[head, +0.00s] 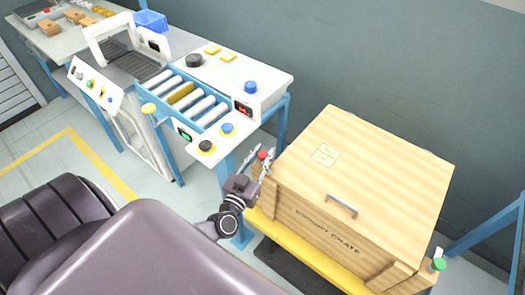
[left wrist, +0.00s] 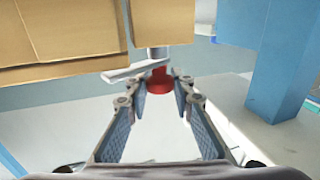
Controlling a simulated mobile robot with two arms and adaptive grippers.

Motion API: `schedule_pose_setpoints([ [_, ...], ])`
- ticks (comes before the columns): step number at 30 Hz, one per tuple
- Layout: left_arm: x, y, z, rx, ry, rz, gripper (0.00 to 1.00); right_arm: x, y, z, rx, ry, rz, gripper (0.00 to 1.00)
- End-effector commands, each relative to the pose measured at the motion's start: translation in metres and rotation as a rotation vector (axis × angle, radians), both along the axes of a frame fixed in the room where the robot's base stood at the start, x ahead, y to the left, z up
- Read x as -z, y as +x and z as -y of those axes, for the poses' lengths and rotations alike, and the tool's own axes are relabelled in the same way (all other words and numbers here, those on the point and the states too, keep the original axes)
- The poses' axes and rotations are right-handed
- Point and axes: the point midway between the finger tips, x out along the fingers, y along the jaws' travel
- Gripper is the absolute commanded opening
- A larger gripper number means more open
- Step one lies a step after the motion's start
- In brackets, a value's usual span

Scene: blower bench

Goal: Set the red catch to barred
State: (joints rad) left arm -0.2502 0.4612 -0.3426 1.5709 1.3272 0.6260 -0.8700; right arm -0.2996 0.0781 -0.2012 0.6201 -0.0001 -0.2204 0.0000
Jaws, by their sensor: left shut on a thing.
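The red catch (head: 263,154) is a small red knob at the left end of the wooden export crate (head: 385,165). In the left wrist view the red catch (left wrist: 159,82) sits between my fingertips, below a flat grey lever and a short grey post at the crate's corner. My left gripper (head: 265,163) is shut on the red catch, with one finger on either side; it also shows in the left wrist view (left wrist: 158,88). The fingers partly hide the knob in the head view. The catch's setting cannot be read. My right gripper is out of view.
A green knob (head: 439,264) stands at the crate's right end. The crate lid is down, with a grey handle (head: 341,206). The crate rests on a yellow-edged stand (head: 300,254). A blue-legged roller bench (head: 239,77) with buttons stands just left of my gripper.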

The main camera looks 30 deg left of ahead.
Motion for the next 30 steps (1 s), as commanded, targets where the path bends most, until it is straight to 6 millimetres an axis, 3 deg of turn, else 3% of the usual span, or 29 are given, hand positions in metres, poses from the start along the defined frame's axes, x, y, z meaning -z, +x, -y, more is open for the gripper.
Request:
schedule_pose_setpoints([
  [3,-0.005,0.0,0.001,-0.069,-0.006,-0.002,0.0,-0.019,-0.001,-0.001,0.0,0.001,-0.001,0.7],
  [12,-0.003,0.0,0.002,-0.263,-0.008,-0.003,0.0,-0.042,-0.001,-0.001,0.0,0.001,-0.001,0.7],
  [30,0.0,0.0,0.001,-0.531,-0.002,-0.002,0.0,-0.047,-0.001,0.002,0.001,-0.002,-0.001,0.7],
])
